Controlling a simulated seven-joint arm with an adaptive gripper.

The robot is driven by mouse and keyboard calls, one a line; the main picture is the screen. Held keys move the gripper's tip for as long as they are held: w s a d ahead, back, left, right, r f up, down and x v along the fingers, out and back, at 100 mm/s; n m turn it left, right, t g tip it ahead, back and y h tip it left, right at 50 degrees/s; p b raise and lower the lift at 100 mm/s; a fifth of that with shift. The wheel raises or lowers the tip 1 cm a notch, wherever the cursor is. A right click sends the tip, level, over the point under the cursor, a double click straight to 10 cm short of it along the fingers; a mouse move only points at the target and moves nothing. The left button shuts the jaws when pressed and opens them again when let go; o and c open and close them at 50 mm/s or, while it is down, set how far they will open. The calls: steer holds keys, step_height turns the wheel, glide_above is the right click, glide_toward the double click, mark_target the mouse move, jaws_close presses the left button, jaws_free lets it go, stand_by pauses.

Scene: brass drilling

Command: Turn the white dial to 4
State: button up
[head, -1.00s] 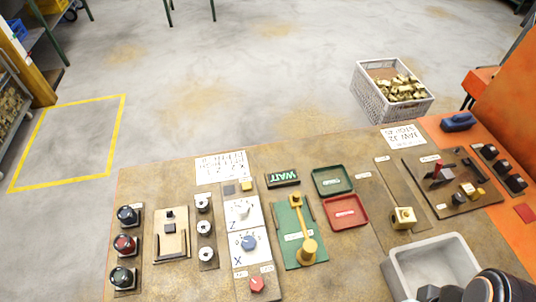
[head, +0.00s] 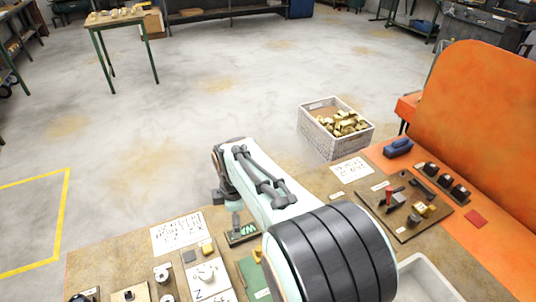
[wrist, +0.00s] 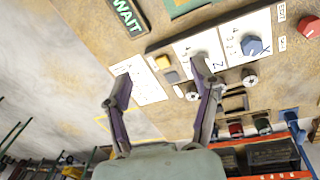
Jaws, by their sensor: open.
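The white dial (head: 207,273) sits on a white plate marked Z, near the bottom of the head view. In the wrist view, the white dial (wrist: 200,58) is largely behind the tip of my gripper's right finger. I cannot read its setting. My gripper (wrist: 155,82) is open, its two fingers wide apart with nothing between them. It is above the panel; whether the right finger touches the dial I cannot tell. In the head view, my arm hides much of the gripper.
The blue dial (wrist: 252,45) on the X plate is beside the white dial. A yellow button (wrist: 162,62) and a grey square (wrist: 172,77) are close by. A WAIT sign (wrist: 125,17) and a written sheet (head: 177,233) are near. A crate of brass parts (head: 336,128) stands beyond the bench.

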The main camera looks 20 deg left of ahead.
mark_target(206, 272)
steer(key=s+a+f, duration=0.1)
steer(key=s+f, duration=0.1)
steer(key=s+a+f+n+h, duration=0.1)
steer(key=s+a+f, duration=0.1)
steer(key=s+f, duration=0.1)
steer(key=s+a+f+n+g, duration=0.1)
steer(key=s+a+f, duration=0.1)
steer(key=shift+s+a+f, duration=0.1)
steer(key=shift+s+f, duration=0.1)
steer(key=shift+s, duration=0.2)
steer(key=shift+s+f, duration=0.1)
steer(key=shift+f, duration=0.25)
step_height(206, 272, down, 6)
steer(key=shift+r, duration=0.1)
jaws_close()
